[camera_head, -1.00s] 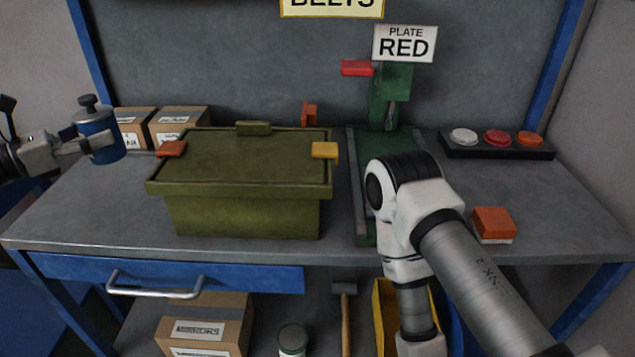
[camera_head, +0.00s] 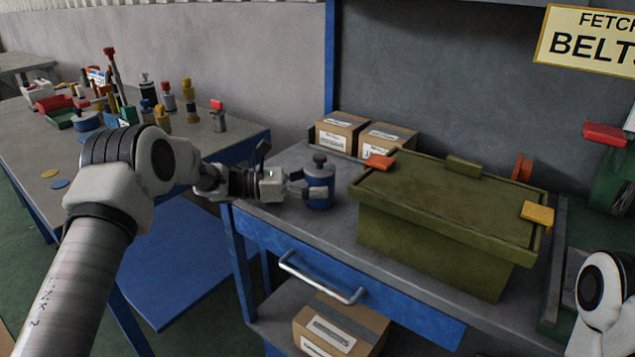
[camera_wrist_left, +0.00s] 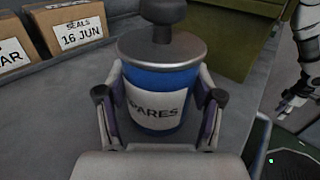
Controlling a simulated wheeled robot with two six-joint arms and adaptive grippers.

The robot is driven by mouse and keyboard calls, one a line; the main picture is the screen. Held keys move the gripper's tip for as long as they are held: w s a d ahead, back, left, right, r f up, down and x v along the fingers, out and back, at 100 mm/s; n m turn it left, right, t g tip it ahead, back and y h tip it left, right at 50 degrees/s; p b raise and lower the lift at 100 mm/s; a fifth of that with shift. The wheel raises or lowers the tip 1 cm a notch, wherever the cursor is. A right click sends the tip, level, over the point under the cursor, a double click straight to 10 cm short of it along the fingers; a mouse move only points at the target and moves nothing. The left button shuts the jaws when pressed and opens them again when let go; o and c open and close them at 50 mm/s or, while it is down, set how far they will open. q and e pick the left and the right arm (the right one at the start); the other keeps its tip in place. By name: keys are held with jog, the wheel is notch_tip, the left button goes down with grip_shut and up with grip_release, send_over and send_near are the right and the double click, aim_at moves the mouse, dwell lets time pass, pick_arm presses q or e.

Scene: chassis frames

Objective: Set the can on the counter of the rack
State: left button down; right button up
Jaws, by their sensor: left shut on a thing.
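The can is a blue cylinder (camera_head: 320,194) with a grey lid and dark knob. It is upright over the left end of the rack's grey counter (camera_head: 281,222), just left of the green bin. I cannot tell whether its base touches the counter. My left gripper (camera_head: 310,189) is shut on the can, reaching in from the left. In the left wrist view, the fingers flank the can's blue body (camera_wrist_left: 165,80) and its label reading "PARES". My right arm shows at the head view's right edge. My right gripper (camera_wrist_left: 287,108) is small and dark in the left wrist view.
The olive bin (camera_head: 430,235) with orange and yellow corner pieces stands right of the can. Two cardboard boxes (camera_head: 338,135) stand behind it. A blue drawer (camera_head: 395,305) with a handle is below. Another table (camera_head: 105,165) with many small items stands left.

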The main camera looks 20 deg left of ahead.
pick_arm(q)
jog(key=shift+b, duration=0.3)
jog(key=shift+c, duration=0.8)
grip_release()
jog(key=shift+r+p, duration=0.25)
jog(key=shift+p, duration=0.2)
jog(key=b+v, duration=0.1)
jog(key=v, duration=1.1)
jog(key=shift+s+f, duration=0.1)
